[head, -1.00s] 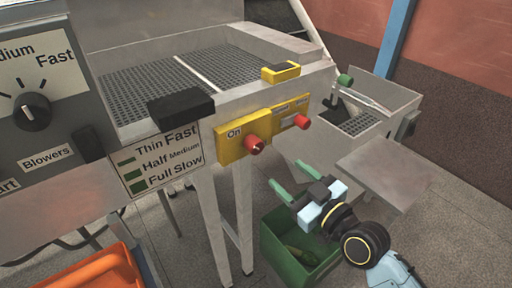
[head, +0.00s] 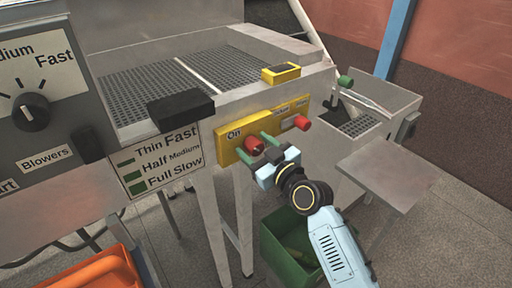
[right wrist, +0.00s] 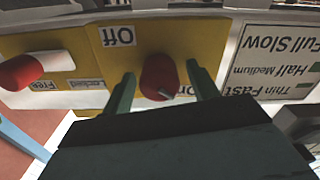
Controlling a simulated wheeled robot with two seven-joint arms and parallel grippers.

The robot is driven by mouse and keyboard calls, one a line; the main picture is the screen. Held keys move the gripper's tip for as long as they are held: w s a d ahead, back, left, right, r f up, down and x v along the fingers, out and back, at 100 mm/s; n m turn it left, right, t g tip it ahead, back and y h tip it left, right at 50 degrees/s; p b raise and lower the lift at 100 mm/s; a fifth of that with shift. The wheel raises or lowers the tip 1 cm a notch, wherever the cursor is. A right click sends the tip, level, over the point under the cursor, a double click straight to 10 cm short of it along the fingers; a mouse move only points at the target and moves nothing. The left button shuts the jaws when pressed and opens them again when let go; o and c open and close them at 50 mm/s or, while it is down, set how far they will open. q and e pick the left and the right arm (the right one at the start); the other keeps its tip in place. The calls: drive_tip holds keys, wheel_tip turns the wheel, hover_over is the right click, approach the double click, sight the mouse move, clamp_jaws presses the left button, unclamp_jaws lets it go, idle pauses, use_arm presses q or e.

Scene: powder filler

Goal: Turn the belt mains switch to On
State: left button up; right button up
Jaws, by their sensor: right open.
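The belt mains switch is a red knob (head: 254,144) on a yellow plate (head: 226,155) on the machine's front, with an "On" label at its left in the head view. In the right wrist view the red knob (right wrist: 158,78) shows upside down, with an "Off" label beside it and the "On" label partly hidden. My right gripper (head: 257,147) is open, its green fingers (right wrist: 160,88) on either side of the knob. I cannot tell whether they touch it. My left gripper is not in view.
A second red knob (head: 301,122) sits to the right on another yellow plate and also shows in the right wrist view (right wrist: 22,72). A green bin (head: 288,255) stands below. A black box (head: 181,107) juts out to the left. A grey side table (head: 388,172) is at the right.

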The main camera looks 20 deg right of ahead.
drive_tip(key=shift+c, duration=1.1)
drive_tip(key=c, duration=0.8)
drive_tip(key=shift+o, duration=0.2)
